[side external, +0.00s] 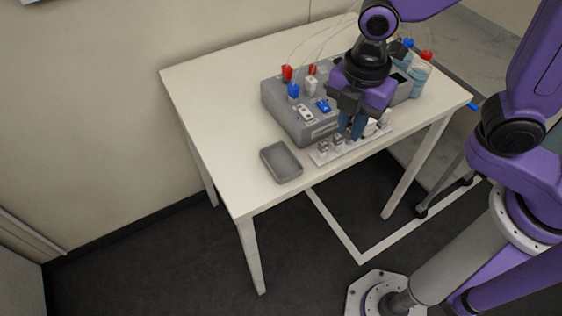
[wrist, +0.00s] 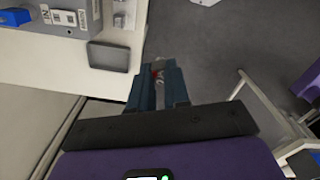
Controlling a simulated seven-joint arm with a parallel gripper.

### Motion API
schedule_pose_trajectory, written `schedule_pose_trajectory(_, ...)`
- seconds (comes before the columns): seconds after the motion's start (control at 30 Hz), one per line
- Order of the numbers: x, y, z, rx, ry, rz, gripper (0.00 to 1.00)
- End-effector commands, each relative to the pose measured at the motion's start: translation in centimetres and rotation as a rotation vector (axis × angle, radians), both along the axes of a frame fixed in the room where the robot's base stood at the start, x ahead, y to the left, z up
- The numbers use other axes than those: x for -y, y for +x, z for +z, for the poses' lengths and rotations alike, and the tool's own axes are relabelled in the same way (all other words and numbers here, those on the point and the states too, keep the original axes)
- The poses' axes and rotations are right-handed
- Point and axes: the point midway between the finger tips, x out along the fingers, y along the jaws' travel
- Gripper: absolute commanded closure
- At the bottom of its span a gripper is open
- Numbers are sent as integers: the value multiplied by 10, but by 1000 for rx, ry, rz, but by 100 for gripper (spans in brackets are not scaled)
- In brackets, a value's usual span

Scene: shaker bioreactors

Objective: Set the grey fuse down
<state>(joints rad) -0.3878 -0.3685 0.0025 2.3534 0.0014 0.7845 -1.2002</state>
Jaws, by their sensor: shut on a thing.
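My gripper (side external: 351,128) points down at the front of the table in the side external view, in line with the white rack. In the wrist view, its blue fingertips (wrist: 156,78) are shut on a small piece, taken as the grey fuse (wrist: 158,73). Only a little pale grey and red of it shows between the fingers; the rest is hidden. The fingers appear over the dark floor beyond the table edge in that view. The white rack (side external: 318,157) holds small grey and white pieces, partly hidden behind my gripper in the side external view.
A grey shallow tray (side external: 281,162) lies empty on the white table (side external: 215,120), left of the rack. A grey control box (side external: 285,112) with red, blue and white connectors stands behind. Blue-lidded containers (side external: 420,75) stand at its right. The table's left part is clear.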

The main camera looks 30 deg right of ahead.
Motion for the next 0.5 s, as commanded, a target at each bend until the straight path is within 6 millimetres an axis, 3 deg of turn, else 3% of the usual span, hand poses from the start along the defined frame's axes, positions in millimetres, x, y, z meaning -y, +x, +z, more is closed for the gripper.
schedule_pose_trajectory(0.17, -4, 0, -5, -1, -2, 8, 100)
schedule_pose_trajectory(0.5, -36, 43, -30, -2, -2, 8, 100)
